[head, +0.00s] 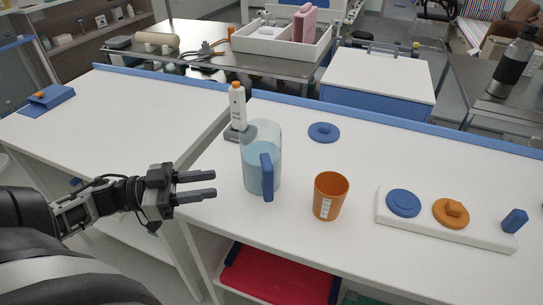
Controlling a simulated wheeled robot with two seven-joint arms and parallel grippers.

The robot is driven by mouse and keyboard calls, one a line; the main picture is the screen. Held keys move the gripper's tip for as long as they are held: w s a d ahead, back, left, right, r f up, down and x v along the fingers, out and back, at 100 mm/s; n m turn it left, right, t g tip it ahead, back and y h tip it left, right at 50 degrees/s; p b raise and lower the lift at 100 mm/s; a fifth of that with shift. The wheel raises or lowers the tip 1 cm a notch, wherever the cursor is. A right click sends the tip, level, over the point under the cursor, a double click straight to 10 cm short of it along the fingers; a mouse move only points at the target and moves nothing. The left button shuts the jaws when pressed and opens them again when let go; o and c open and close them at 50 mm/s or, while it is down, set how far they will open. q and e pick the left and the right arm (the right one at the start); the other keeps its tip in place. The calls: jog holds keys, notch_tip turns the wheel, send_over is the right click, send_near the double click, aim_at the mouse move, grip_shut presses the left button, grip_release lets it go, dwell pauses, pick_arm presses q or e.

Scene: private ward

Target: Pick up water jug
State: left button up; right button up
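The water jug (257,158) stands upright on the white counter. It is clear, holds bluish water, and has a blue handle (267,178) on the side facing me. My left gripper (214,184) is to the left of the jug, with its two dark fingers pointing right toward it. The fingers are apart with nothing between them, and they do not appear to touch the jug. My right gripper is not in view.
An orange cup (330,196) stands right of the jug. A blue lid (323,132) lies behind the cup. A white board (471,238) with blue and orange pieces is at the right. The left counter (130,118) is mostly clear.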

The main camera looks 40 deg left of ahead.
aim_at(263, 167)
pick_arm(q)
jog(key=x, duration=1.5)
jog(key=shift+s+d+p, duration=0.2)
jog(key=shift+d+p, duration=0.1)
jog(key=shift+p, duration=0.15)
jog(key=shift+r, duration=0.15)
grip_shut()
